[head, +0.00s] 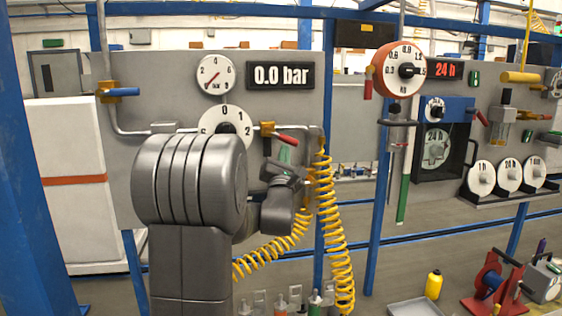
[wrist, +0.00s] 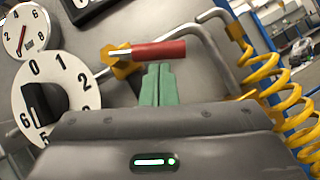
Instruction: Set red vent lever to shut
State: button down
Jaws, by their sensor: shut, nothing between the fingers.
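The red vent lever (head: 287,138) sits on a yellow valve body (head: 267,130) on the grey panel. It points right and slightly down, at a small angle to its pipe. In the wrist view the red lever (wrist: 158,51) reaches right from the yellow valve (wrist: 121,62). My gripper (head: 285,155) is just below the lever. Its green fingers (wrist: 158,72) are together and empty, with their tips right at the lever's lower edge in the wrist view. I cannot tell whether they touch it. My arm hides part of the panel below the dial.
A numbered dial (head: 224,122) is left of the valve, and a display (head: 280,76) above reads 0.0 bar. A blue-handled valve (head: 122,92) is at far left. Coiled yellow hose (head: 338,262) hangs right of my gripper. A blue post (head: 378,180) stands further right.

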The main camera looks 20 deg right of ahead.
aim_at(291, 140)
dwell(0.4)
jog(key=n+t+y+b, duration=0.1)
jog(key=n+b, duration=0.1)
jog(key=b, duration=0.2)
jog(key=d+r+n+t+y+b, duration=0.1)
jog(key=n+y+b, duration=0.1)
jog(key=n+b, duration=0.1)
jog(key=d+n+t+y+b, duration=0.1)
jog(key=n+b, duration=0.1)
jog(key=b, duration=0.3)
jog(key=shift+s+r+y, duration=0.15)
jog(key=shift+s+y, duration=0.15)
jog(key=shift+y, duration=0.1)
jog(key=shift+d+r+b, duration=0.1)
jog(key=shift+r+b, duration=0.4)
jog(key=shift+b, duration=0.1)
